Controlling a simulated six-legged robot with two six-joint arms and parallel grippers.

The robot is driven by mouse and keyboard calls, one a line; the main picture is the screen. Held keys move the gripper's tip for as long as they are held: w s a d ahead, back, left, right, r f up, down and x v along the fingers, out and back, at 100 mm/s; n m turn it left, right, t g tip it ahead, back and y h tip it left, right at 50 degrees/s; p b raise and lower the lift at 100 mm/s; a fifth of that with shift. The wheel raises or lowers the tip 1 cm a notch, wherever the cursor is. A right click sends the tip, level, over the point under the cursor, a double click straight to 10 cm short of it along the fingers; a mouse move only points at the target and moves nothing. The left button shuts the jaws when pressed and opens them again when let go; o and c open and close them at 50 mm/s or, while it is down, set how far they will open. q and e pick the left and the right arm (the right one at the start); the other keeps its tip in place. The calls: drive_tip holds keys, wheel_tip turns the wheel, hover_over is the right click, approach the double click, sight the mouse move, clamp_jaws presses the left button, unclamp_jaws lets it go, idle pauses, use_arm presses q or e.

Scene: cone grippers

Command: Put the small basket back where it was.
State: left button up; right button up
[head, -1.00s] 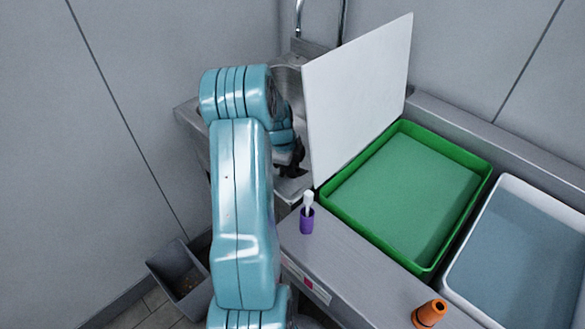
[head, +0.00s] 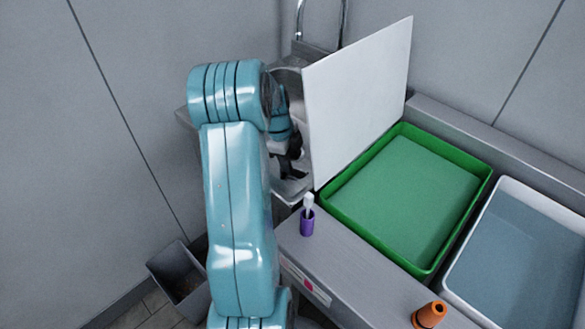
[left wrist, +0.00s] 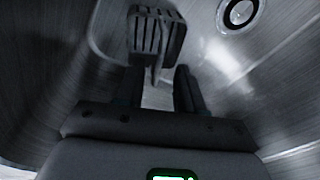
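My left gripper (head: 290,155) reaches down at the sink, left of the white panel, and is mostly hidden by my arm. In the left wrist view its two dark fingers (left wrist: 158,88) stand apart with a light gap between them. A small dark slatted thing, which looks like the small basket (left wrist: 155,33), is just beyond the fingertips, with a thin stem hanging toward the gap. I see no finger clearly pressing on it. The basket cannot be made out in the head view. My right gripper is not in view.
The metal sink (head: 292,78) has a round drain (left wrist: 240,12). A white upright panel (head: 355,95) stands beside the green tray (head: 333,208). A purple holder (head: 307,222), an orange cone-shaped thing (head: 430,314) and a white-rimmed tray (head: 452,290) are on the counter. A grey bin (head: 168,262) is on the floor.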

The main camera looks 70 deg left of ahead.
use_arm(q)
drive_tip(key=v, duration=0.6)
drive_tip(key=shift+r, duration=0.35)
drive_tip(key=shift+r, duration=0.1)
